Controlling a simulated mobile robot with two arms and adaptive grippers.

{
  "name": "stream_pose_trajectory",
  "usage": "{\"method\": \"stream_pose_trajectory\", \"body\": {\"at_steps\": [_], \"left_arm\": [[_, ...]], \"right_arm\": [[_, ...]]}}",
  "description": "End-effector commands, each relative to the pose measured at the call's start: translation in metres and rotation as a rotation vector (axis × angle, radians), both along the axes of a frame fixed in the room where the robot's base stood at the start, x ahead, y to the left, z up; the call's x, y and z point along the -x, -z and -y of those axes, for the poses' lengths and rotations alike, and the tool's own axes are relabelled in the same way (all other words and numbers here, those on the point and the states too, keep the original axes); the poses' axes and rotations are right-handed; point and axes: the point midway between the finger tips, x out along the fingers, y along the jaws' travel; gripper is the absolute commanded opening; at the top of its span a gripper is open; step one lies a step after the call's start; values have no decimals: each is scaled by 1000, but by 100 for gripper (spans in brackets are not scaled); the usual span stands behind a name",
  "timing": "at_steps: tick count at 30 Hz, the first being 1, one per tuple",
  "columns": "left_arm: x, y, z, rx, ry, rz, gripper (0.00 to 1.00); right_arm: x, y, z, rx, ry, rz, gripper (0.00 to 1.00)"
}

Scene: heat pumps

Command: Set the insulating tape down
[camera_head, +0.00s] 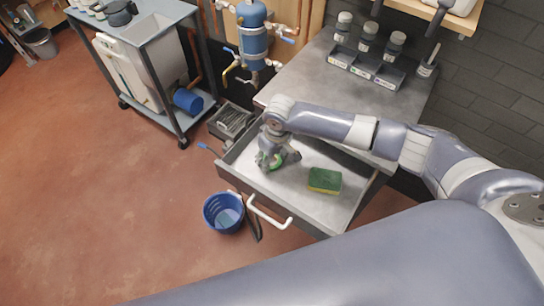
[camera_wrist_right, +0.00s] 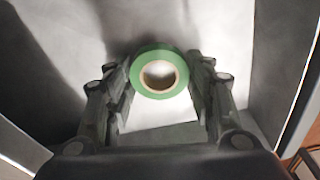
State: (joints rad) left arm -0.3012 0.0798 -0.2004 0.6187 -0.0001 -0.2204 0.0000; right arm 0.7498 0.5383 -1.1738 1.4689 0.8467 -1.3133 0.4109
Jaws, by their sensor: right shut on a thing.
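The insulating tape is a green roll (camera_wrist_right: 160,98) with a pale core. In the right wrist view it sits between the two fingers of my right gripper (camera_wrist_right: 160,90). In the head view the tape (camera_head: 268,162) is partly hidden by the fingers. My right gripper (camera_head: 278,158) is shut on the tape inside the left part of the open drawer (camera_head: 312,206). I cannot tell whether the tape touches the drawer floor. My left gripper is not in view.
A green and yellow sponge (camera_head: 324,180) lies in the drawer, right of my gripper. Bare drawer floor lies between them. A blue basket (camera_head: 223,212) stands on the floor by the drawer's white handle (camera_head: 268,214). Bottles and trays (camera_head: 366,66) stand on the worktop behind.

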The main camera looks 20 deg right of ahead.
Motion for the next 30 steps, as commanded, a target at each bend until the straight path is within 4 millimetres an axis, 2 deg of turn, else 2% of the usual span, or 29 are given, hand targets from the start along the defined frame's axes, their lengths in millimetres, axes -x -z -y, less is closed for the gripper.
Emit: {"method": "stream_pose_trajectory", "body": {"at_steps": [4,5,7,20,23,30], "left_arm": [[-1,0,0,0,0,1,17],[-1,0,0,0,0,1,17],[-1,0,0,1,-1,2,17],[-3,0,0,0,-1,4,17],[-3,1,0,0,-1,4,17],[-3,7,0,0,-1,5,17]], "right_arm": [[0,3,0,-1,1,-1,31],[0,3,0,-1,0,0,54],[0,3,0,0,0,0,69],[-1,-3,0,0,0,1,69],[1,-15,0,-2,0,2,69],[6,-65,3,-2,0,4,69]]}}
